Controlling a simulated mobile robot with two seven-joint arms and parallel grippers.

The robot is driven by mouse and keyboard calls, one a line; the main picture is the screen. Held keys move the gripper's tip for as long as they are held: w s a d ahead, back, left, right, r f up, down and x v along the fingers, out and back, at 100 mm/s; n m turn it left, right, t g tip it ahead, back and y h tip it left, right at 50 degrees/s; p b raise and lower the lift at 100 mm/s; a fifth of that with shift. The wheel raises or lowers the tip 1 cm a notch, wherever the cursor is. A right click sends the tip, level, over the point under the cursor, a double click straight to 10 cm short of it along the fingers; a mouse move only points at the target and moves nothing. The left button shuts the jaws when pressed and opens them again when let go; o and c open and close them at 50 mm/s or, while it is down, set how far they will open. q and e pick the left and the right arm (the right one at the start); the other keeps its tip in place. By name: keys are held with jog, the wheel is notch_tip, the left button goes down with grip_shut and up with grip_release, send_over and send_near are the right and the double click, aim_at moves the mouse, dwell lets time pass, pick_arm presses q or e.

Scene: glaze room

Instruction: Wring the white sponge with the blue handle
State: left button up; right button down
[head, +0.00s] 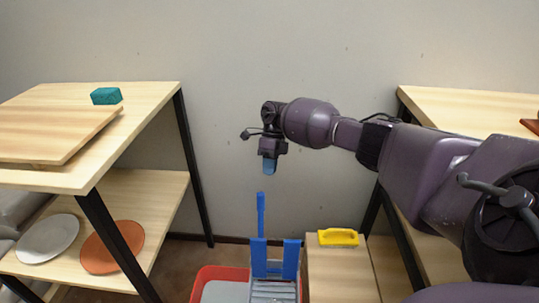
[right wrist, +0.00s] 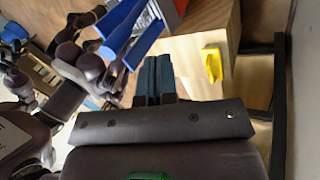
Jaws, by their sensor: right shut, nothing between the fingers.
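My right gripper (head: 269,166) points down, its fingers closed and empty, in the air above the tip of an upright blue handle (head: 261,215). The closed fingers also show in the right wrist view (right wrist: 154,76). The handle stands on a wringer with a blue frame (head: 259,258) and grey slats, set on a red bucket (head: 211,272). Gripper and handle are apart. Blue wringer parts (right wrist: 135,35) show beside the fingers in the wrist view. A light grey surface shows inside the bucket; I cannot tell what it is. I cannot make out a white sponge.
A yellow block-like thing (head: 338,237) lies on a wooden box (head: 335,275) right of the bucket. A shelf table at left holds a teal sponge (head: 106,96), a board (head: 55,135) and plates below. Another wooden table (head: 465,110) stands at right behind my arm.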

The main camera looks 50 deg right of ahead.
pick_arm(q)
jog(key=shift+s+a+f+p, duration=0.1)
jog(key=shift+p, duration=0.3)
pick_arm(e)
jog(key=s+a+f, duration=0.3)
jog(key=a+f, duration=0.1)
jog(key=a, duration=0.1)
jog(key=shift+a, duration=0.3)
jog(key=shift+s+f, duration=0.1)
